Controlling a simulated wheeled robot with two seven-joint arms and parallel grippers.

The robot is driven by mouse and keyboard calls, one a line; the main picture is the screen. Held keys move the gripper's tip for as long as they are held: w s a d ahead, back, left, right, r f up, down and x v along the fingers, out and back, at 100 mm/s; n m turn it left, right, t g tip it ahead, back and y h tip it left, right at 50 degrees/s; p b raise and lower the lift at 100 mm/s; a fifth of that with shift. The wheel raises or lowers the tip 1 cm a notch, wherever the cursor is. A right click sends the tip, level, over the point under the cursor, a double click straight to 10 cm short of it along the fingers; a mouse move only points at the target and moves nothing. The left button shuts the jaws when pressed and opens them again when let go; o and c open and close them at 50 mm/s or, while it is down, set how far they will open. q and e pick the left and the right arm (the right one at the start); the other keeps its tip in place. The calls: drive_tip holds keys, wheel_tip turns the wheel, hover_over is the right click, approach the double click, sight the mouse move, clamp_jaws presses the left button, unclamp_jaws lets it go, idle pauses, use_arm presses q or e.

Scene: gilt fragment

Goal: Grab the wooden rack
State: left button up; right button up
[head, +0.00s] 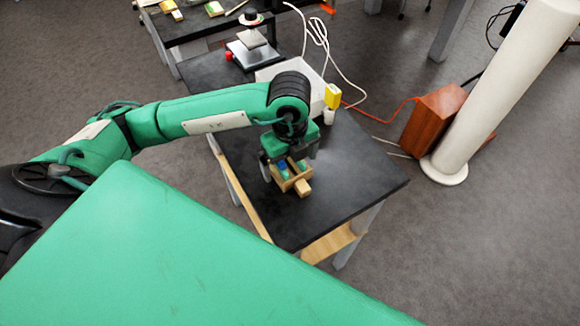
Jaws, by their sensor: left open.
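The wooden rack (282,182) is a small light-wood holder on the black table (335,195). Blue and green bits show inside it, and a wooden block-like part (303,187) sticks out at its front right. My left gripper (287,166) points down over the rack, open, with a finger at the rack's left side. The gripper and wrist hide the rack's back part. I cannot tell whether the fingers touch it. My right gripper is not in view.
Behind the wrist stand a white bin (290,68), a yellow item (332,96) and a small white cup (329,116). A white column (490,105) and a brown box (430,122) stand on the floor at right. The table's front right is clear.

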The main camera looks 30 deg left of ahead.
use_arm(q)
drive_tip(key=shift+f, duration=0.8)
drive_tip(key=c, duration=1.1)
drive_tip(key=shift+r, duration=0.1)
